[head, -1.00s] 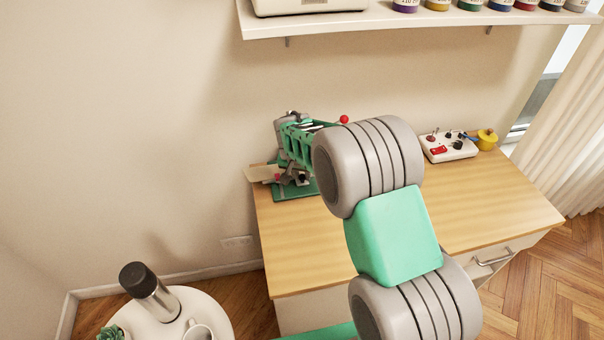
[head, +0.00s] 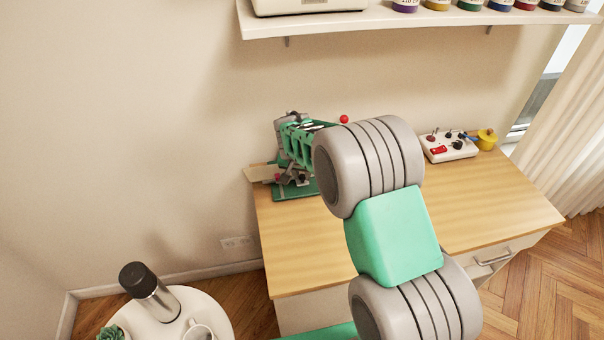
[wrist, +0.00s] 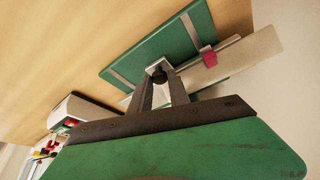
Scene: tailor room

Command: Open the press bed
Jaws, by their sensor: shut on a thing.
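The press stands at the back left of the wooden desk in the head view, partly behind my arm. Its green plate (head: 297,191) lies at the desk's left side, with a pale board (head: 258,173) sticking out to the left. In the wrist view the green plate (wrist: 160,45) has grey strips, and the pale board (wrist: 235,58) with a red clip (wrist: 208,61) lies beside it. My gripper (wrist: 160,82) is shut on a small dark knob (wrist: 157,74) in front of the plate. My fingertips cannot be made out in the head view.
A red ball (head: 344,119) shows above my arm. A white control box (head: 448,148) and a yellow pot (head: 487,138) stand at the desk's back right. A shelf (head: 400,20) hangs above. The desk's front middle (head: 490,215) is clear.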

